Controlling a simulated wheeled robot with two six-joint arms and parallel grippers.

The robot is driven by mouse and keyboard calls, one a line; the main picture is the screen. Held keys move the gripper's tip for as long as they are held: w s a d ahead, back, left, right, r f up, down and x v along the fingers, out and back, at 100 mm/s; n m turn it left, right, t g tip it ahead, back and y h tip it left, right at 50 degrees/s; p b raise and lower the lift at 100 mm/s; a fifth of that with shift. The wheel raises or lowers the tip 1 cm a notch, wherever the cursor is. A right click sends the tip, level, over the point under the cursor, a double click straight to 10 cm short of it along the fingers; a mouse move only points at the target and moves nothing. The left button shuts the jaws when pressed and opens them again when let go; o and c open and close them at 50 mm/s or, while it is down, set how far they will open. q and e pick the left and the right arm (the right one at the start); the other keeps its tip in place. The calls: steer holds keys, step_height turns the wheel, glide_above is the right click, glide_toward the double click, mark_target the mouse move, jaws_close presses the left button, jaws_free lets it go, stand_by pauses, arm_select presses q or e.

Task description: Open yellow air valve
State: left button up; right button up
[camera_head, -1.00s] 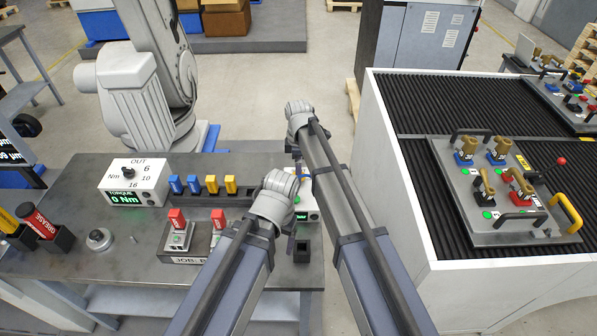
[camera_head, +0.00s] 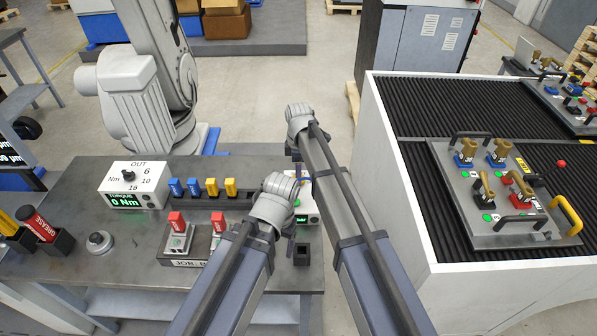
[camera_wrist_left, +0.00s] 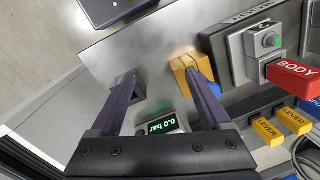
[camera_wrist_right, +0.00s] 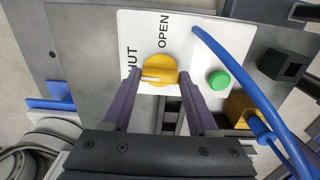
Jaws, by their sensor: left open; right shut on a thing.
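The yellow air valve knob (camera_wrist_right: 158,70) sits on a white panel (camera_wrist_right: 190,25) in the right wrist view. Its white mark points left, toward the partly hidden word SHUT; OPEN is printed above it. My right gripper (camera_wrist_right: 160,80) is shut on the knob, one finger on each side. My left gripper (camera_wrist_left: 163,72) is open in the left wrist view, over the bench. A yellow block (camera_wrist_left: 183,68) is by its right finger; contact cannot be told. A green display (camera_wrist_left: 162,126) reads 0.0 bar. In the head view my arms hide both sets of fingers and the knob.
A blue hose (camera_wrist_right: 233,65) curves across the panel beside a green button (camera_wrist_right: 219,80). Blue and yellow levers (camera_head: 203,187) stand on a rack, with red-topped body blocks (camera_head: 177,222) in front. The torque box (camera_head: 134,183) is at left. A fixture tray (camera_head: 455,205) lies on the right stand.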

steer(key=shift+m, duration=0.3)
steer(key=m, duration=0.3)
steer(key=shift+m, duration=0.4)
steer(key=m, duration=0.4)
steer(key=shift+m, duration=0.3)
steer(key=m, duration=0.4)
steer(key=shift+m, duration=2.4)
steer(key=o, duration=1.4)
